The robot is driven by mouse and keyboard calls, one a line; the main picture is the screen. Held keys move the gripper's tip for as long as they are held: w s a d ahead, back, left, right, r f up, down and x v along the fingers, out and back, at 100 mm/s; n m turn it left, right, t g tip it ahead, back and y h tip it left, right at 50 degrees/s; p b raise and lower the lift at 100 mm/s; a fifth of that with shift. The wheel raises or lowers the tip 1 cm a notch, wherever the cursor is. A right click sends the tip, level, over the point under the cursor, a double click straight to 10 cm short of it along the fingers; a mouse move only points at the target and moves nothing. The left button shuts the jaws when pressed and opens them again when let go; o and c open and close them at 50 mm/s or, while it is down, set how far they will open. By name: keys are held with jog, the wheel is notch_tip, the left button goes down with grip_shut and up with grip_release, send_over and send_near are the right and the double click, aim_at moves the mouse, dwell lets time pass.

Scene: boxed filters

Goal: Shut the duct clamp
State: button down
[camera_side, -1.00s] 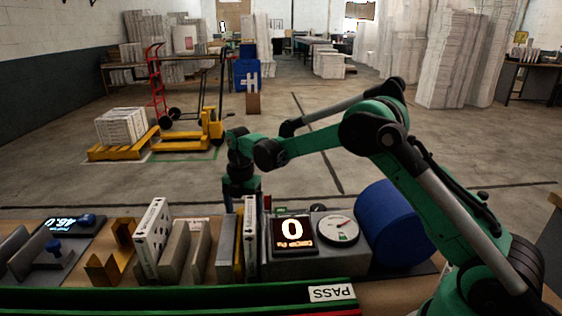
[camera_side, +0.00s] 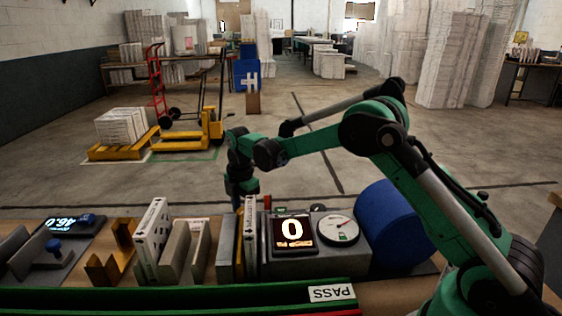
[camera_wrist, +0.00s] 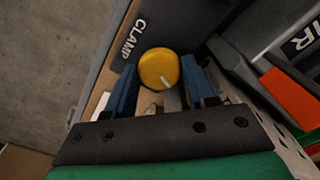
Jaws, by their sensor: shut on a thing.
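A round yellow knob (camera_wrist: 160,66) with a pale pointer mark stands beside a dark plate lettered CLAMP (camera_wrist: 132,40) in the wrist view. My gripper (camera_wrist: 158,74) has its two blue fingers shut on the knob, one on each side. In the side view my gripper (camera_side: 241,186) reaches down behind the grey test fixture (camera_side: 345,266), and its fingertips and the knob are hidden. A white filter (camera_side: 250,228) stands upright in the fixture's left end beside a yellow plate (camera_side: 239,245).
The fixture carries a display (camera_side: 292,231) reading 0 and a round dial (camera_side: 338,230). A blue drum (camera_side: 395,224) adjoins it on the right. Another white filter (camera_side: 152,238) stands left in a rack. A green rail (camera_side: 200,298) marked PASS runs in front.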

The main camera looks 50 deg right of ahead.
jog(key=shift+c, duration=1.4)
grip_release()
jog(key=shift+r, duration=2.8)
